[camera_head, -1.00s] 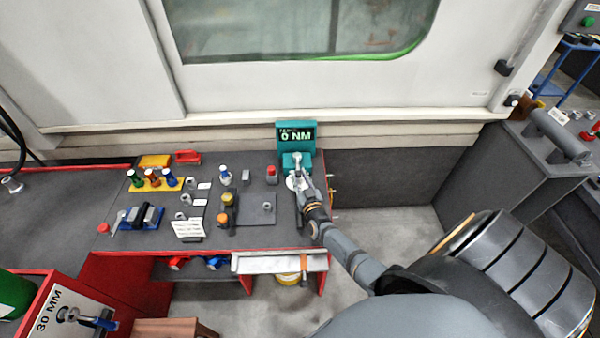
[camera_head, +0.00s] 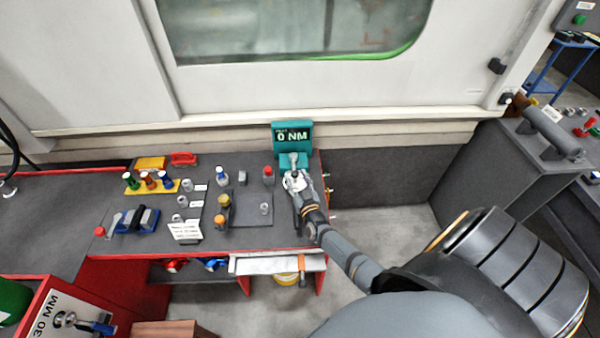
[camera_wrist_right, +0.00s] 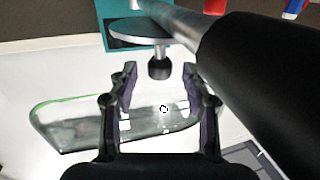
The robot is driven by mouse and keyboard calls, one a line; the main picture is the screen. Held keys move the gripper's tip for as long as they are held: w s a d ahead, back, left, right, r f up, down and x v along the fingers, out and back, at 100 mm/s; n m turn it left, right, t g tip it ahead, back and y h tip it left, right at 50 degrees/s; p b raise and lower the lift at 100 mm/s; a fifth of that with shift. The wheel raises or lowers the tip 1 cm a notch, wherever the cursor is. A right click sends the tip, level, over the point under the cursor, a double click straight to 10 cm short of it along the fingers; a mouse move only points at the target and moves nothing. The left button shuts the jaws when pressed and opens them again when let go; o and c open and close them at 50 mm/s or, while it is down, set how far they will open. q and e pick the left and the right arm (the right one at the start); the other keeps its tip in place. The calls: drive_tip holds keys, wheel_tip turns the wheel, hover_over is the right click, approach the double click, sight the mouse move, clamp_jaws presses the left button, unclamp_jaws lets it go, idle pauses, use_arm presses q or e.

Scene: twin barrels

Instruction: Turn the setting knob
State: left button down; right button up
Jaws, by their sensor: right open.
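A teal tester (camera_head: 292,128) with a display reading 0 NM stands at the back right of the bench. In the right wrist view its teal body (camera_wrist_right: 113,35) shows behind a round silver disc (camera_wrist_right: 150,30). A short dark knob (camera_wrist_right: 159,68) sticks out from the disc; I take it for the setting knob. A silver rod with a thick black grip (camera_wrist_right: 260,70) runs across the upper right. My right gripper (camera_wrist_right: 159,76) is open, its fingers on either side of the knob's line with gaps showing. In the head view my right gripper (camera_head: 297,183) partly hides this area. My left gripper is out of view.
The bench (camera_head: 258,235) carries a yellow rack (camera_head: 152,187) of colour-handled tools, a blue holder (camera_head: 137,220), a white card (camera_head: 186,230) and several small metal parts. A red button (camera_head: 268,171) is close left of my gripper. A white wall stands behind.

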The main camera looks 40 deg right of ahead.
drive_tip(key=v, duration=1.1)
drive_tip(key=shift+s, duration=0.1)
drive_tip(key=shift+n+t+y, duration=0.5)
drive_tip(key=shift+n+y, duration=0.2)
drive_tip(key=shift+n, duration=0.1)
drive_tip(key=d+b, duration=0.2)
drive_tip(key=b, duration=0.1)
drive_tip(key=d+f+b, duration=0.1)
drive_tip(key=d+b, duration=0.2)
drive_tip(key=b, duration=0.1)
drive_tip(key=d+b, duration=0.2)
drive_tip(key=b, duration=0.1)
drive_tip(key=shift+w+d+f, duration=0.3)
drive_tip(key=shift+d, duration=0.05)
drive_tip(key=w+a+n+y+b, duration=0.1)
drive_tip(key=w+b, duration=0.2)
drive_tip(key=w+a+r+y+b, duration=0.1)
drive_tip(key=w+y+b, duration=0.1)
drive_tip(key=w+b, duration=0.1)
drive_tip(key=w+a+n+y+b, duration=0.1)
drive_tip(key=w+y+b, duration=0.1)
drive_tip(key=w+b, duration=0.2)
drive_tip(key=shift+w+a+r+n, duration=0.3)
drive_tip(key=shift+w, duration=0.25)
drive_tip(key=shift+w+a, duration=0.1)
drive_tip(key=shift+w, duration=0.6)
